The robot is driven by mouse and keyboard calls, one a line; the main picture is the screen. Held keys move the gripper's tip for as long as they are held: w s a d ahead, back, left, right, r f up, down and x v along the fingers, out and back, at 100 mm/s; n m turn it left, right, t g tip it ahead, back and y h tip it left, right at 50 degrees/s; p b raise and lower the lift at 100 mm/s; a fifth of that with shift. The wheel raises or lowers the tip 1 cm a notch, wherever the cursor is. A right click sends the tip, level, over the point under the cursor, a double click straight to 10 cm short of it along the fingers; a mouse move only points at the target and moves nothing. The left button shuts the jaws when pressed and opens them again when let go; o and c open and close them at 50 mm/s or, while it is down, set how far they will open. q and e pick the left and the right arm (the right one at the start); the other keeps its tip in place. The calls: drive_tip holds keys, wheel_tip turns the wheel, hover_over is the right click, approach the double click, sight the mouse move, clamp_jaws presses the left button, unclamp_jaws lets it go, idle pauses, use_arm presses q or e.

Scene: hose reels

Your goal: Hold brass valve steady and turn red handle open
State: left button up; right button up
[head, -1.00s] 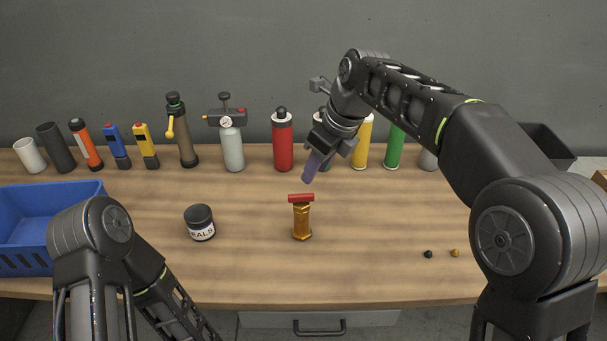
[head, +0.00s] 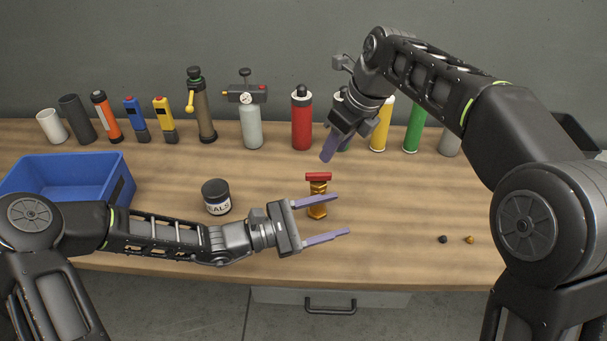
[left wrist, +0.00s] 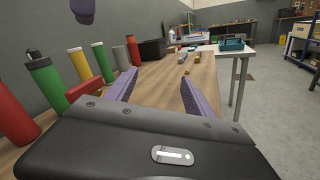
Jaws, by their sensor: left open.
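The brass valve (head: 317,211) stands upright on the workbench, with a red handle (head: 318,177) lying across its top. My left gripper (head: 343,214) is open and empty. Its upper finger crosses in front of the valve's body in the head view, and its lower finger is nearer the bench's front edge. In the left wrist view the red handle (left wrist: 84,89) shows outside the left finger, and the valve's body is mostly hidden. My right gripper (head: 330,149) hangs above and behind the valve, apart from it. Its fingers overlap, so their opening is unclear.
A dark SEALS jar (head: 217,198) stands left of the valve, behind my left forearm. A blue crate (head: 75,178) is at the left. Several cylinders and torches line the bench's back. Two small knobs (head: 457,239) lie at the right. The bench between valve and knobs is clear.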

sight(311, 188)
use_arm(q)
drive_tip(key=w+a+r+n+t+y, duration=0.3)
drive_tip(key=w+a+r+n+t, duration=0.2)
drive_tip(key=w+n, duration=0.3)
drive_tip(key=shift+a+r+n, duration=0.3)
drive_tip(key=shift+a+r, duration=0.2)
drive_tip(key=shift+a, duration=0.1)
drive_tip(key=shift+f, duration=0.15)
wheel_tip(311, 188, down, 7)
drive_tip(key=shift+f, duration=0.15)
drive_tip(key=x, duration=0.7)
drive_tip(key=shift+w+d+f, duration=0.15)
drive_tip(key=shift+d+f, duration=0.05)
drive_tip(key=shift+f, duration=0.1)
clamp_jaws()
